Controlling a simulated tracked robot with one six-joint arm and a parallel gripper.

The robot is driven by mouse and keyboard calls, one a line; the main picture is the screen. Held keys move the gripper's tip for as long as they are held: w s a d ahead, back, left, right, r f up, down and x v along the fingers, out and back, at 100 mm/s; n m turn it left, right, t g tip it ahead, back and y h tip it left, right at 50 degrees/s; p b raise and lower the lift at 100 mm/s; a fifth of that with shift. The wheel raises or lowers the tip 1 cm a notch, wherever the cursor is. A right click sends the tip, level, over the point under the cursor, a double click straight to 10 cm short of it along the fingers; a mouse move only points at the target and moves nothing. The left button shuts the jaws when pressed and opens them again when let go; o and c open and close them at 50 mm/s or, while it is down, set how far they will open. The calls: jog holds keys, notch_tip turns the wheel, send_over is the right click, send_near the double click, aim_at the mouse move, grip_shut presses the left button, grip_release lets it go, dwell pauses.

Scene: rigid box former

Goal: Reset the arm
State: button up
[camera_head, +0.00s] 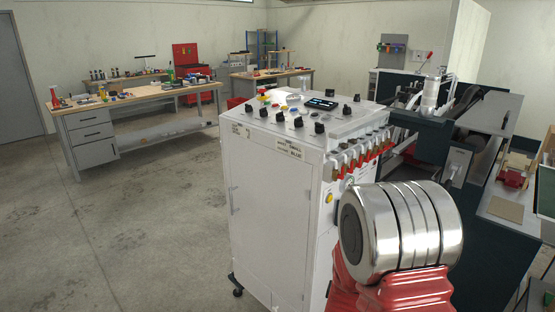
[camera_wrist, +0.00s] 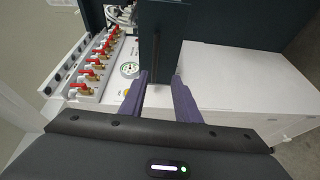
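My gripper (camera_wrist: 160,80) shows in the wrist view. Its two purple fingers stand apart, so it is open. A dark upright panel (camera_wrist: 162,40) shows between and beyond the fingertips; I cannot tell how far off it is or whether a finger touches it. I see nothing clearly gripped. In the head view part of my arm, a silver ribbed cylinder on a red link, fills the lower right in front of the white control cabinet (camera_head: 265,205). My gripper does not show there.
The cabinet's red-handled valves (camera_head: 362,153) also show in the wrist view (camera_wrist: 95,65), left of my fingers, near a round gauge (camera_wrist: 130,70). A dark machine (camera_head: 480,190) stands at right. A workbench (camera_head: 140,97) stands back left. Floor (camera_head: 120,230) at left is clear.

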jog(key=s+a+f+m+g+y, duration=0.2)
jog(key=a+f+m+g+y, duration=0.25)
jog(key=f, duration=0.75)
jog(key=s+a+m+g+y, duration=0.3)
jog(key=s+a+g, duration=0.2)
jog(key=s+a, duration=0.1)
jog(key=s+r+m, duration=0.2)
jog(key=s+r, duration=0.8)
jog(key=r, duration=0.3)
jog(key=s+r+m, duration=0.2)
jog(key=s+r, duration=0.8)
jog(key=r, duration=0.3)
jog(key=shift+g, duration=0.35)
jog(key=shift+a+f+m+y, duration=0.1)
jog(key=shift+m+y, duration=0.15)
